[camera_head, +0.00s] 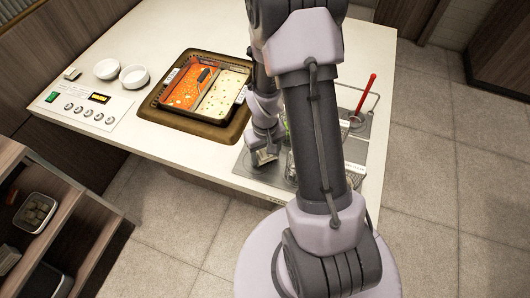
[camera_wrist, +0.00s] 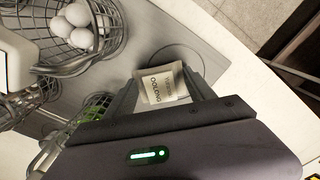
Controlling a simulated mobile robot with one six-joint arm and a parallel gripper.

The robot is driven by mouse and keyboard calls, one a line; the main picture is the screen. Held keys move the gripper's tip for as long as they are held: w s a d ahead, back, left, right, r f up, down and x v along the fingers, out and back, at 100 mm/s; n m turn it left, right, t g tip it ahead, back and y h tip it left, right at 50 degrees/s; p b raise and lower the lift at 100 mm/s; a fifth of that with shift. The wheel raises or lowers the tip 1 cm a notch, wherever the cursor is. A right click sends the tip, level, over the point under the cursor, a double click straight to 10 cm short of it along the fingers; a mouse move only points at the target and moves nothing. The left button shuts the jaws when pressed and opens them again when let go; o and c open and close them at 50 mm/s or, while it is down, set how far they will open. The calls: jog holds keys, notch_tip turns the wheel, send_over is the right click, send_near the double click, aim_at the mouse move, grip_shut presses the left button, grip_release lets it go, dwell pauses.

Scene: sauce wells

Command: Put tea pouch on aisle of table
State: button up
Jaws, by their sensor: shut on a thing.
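The tea pouch (camera_wrist: 162,86) is a small pale packet with printed lettering, seen in the wrist view between my gripper's fingers. My gripper (camera_wrist: 160,92) is shut on it. In the head view my gripper (camera_head: 264,158) is at the front edge of the table (camera_head: 210,35), over the grey metal panel (camera_head: 252,180). The pouch is small and hard to make out there. In the wrist view a round outline on the grey panel lies just beyond the pouch. I cannot tell whether the pouch touches the panel.
A wire basket with white eggs (camera_wrist: 78,22) and other wire baskets (camera_wrist: 30,95) stand left of my gripper in the wrist view. A two-part pan (camera_head: 205,90) of red and pale sauce sits left in the head view. A red-handled ladle (camera_head: 364,97) is at right.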

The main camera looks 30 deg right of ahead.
jog(key=shift+f, duration=0.15)
jog(key=o, duration=1.6)
jog(key=shift+c, duration=0.2)
